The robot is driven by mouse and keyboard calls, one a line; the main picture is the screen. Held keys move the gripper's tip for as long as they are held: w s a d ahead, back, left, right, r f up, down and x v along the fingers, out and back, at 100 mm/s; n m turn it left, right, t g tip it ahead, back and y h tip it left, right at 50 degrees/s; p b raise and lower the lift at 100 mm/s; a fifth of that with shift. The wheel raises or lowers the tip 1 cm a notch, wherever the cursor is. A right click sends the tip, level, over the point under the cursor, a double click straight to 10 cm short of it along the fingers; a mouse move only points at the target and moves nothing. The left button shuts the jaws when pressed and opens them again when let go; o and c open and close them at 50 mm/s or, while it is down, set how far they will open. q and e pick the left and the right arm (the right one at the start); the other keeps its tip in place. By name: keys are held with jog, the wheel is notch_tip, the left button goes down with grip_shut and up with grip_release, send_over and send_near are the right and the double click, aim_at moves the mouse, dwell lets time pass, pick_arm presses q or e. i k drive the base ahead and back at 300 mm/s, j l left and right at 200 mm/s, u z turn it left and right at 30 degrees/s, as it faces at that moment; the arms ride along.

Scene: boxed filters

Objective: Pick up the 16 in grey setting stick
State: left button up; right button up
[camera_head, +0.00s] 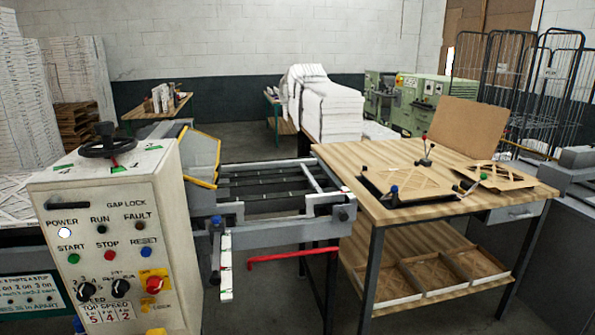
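Two short upright sticks hang side by side at the front left corner of the machine's roller bed, just right of the control panel. One is a dark grey stick (215,255) with a blue top. No length marking is readable on either, so I cannot tell which, if any, is the 16 in grey setting stick. Neither of my grippers is in view.
A control cabinet (110,240) with a handwheel stands at left front. The grey roller bed (270,233) and a red bar (293,256) are in the middle. A wooden workbench (400,211) with frames stands right. Floor shows behind the bed.

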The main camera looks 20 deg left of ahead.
aim_at(317, 188)
jog(key=i+u, duration=0.4)
jog(key=i, duration=1.2)
